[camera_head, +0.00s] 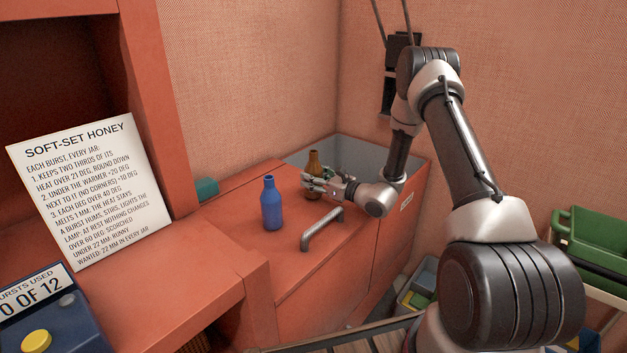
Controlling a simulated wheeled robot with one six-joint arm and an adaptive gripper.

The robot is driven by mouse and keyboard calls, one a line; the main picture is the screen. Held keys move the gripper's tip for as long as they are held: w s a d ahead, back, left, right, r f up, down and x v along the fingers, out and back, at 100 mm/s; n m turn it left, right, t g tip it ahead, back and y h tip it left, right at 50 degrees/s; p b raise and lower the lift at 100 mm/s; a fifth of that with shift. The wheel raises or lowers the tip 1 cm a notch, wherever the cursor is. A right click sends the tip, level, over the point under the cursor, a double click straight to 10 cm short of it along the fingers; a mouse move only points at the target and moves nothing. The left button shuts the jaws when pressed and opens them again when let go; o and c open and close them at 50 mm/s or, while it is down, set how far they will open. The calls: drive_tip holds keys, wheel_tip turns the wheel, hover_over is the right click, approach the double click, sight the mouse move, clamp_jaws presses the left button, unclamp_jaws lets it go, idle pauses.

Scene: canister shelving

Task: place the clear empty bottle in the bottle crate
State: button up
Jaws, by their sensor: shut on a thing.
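A brown bottle (314,161) stands upright near the back of the red counter. My gripper (318,184) reaches in from the right and is shut on this bottle at its lower body; the fingers hide part of it. Whether its base touches the counter I cannot tell. A blue bottle (271,204) stands upright on the counter, left of and nearer than my gripper, apart from it. I see no clear bottle in this view. No container here can be told for sure as the bottle crate.
A grey-walled open recess (375,153) lies behind my gripper. A metal handle (322,229) rises in front of it. A honey sign (92,190) and a blue box with a yellow button (38,341) are at left. A green bin (590,238) is at right.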

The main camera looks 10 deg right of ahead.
sight(314, 151)
wheel_tip(314, 151, up, 9)
drive_tip(key=shift+r, duration=0.1)
drive_tip(key=s+d+r+m+t+h, duration=0.3)
drive_tip(key=s+d+h, duration=0.3)
drive_tip(key=s+d, duration=0.2)
drive_tip(key=shift+s+r+m, duration=0.55)
drive_tip(key=shift+r+m, duration=0.25)
drive_tip(key=shift+d, duration=0.1)
